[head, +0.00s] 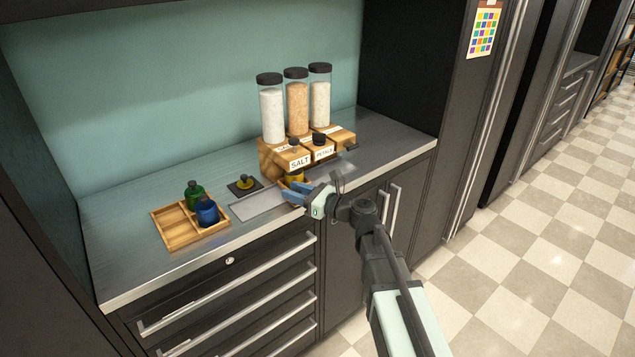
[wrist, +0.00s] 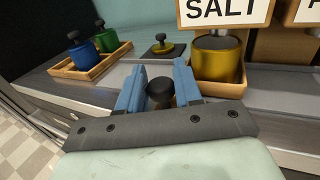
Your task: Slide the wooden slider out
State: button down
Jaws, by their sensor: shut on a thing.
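The wooden slider (wrist: 222,89) lies low under the dispenser marked SALT, with a yellow cup (wrist: 220,58) standing on it. In the head view the yellow cup (head: 295,176) shows just behind my gripper (head: 297,191). In the wrist view my gripper (wrist: 158,88) has its blue fingers on either side of a black knob (wrist: 160,90) and is shut on it. The knob sits at the slider's front end; the join between them is hidden by the right finger. The slider's back part is hidden under the dispenser.
A dark square with a yellow, black-knobbed piece (head: 244,183) lies between. Dispensers with clear tubes (head: 297,105) stand behind. The counter's front edge is close to my gripper.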

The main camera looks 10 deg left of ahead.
jog(key=s+a, duration=0.8)
jog(key=shift+s+a, duration=0.2)
jog(key=shift+s, duration=0.15)
jog(key=c, duration=1)
grip_release()
jog(key=shift+a, duration=0.15)
jog(key=shift+c, duration=0.2)
jog(key=shift+o, duration=0.7)
jog(key=shift+r, duration=0.15)
notch_tip(320, 180, up, 10)
